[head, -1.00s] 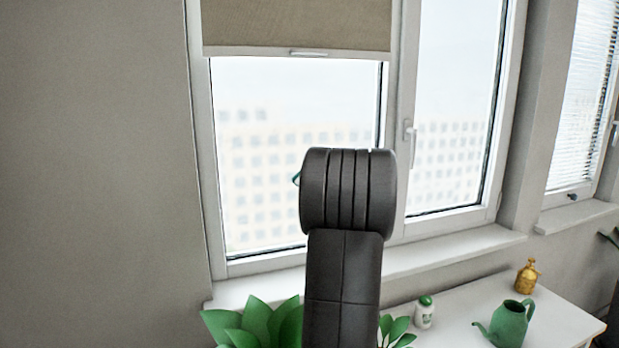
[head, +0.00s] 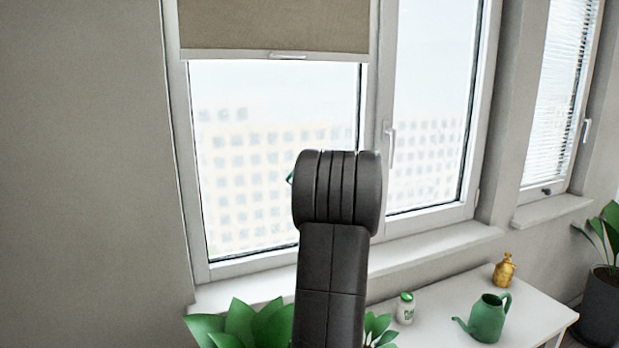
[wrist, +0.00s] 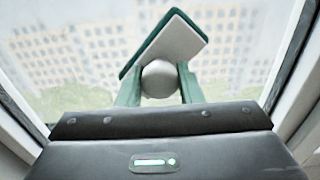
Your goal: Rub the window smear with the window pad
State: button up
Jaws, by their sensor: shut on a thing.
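The window pad (wrist: 176,42) is a pale rectangular plate with a dark green edge and a round grey knob, seen tilted in the wrist view. My gripper (wrist: 159,84) has its two green fingers shut on the knob. The pad is in front of the window pane (wrist: 70,50); I cannot tell whether it touches the glass. In the head view my dark arm hides the gripper and nearly all of the pad; only a small green bit shows beside the arm. The left window pane (head: 235,150) looks hazy, and I cannot make out a distinct smear.
A beige blind (head: 270,25) covers the top of the left pane. The sill (head: 420,250) runs below. A leafy plant (head: 240,325) stands low at the left. A white table (head: 440,310) holds a jar (head: 405,308), a green watering can (head: 487,318) and a gold bottle (head: 504,269).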

jog(key=shift+b+v, duration=1)
jog(key=shift+v, duration=1.9)
jog(key=shift+s+f, duration=0.1)
jog(key=v, duration=0.2)
jog(key=shift+s+d+b, duration=0.2)
jog(key=shift+s+b, duration=0.15)
jog(key=shift+b, duration=0.05)
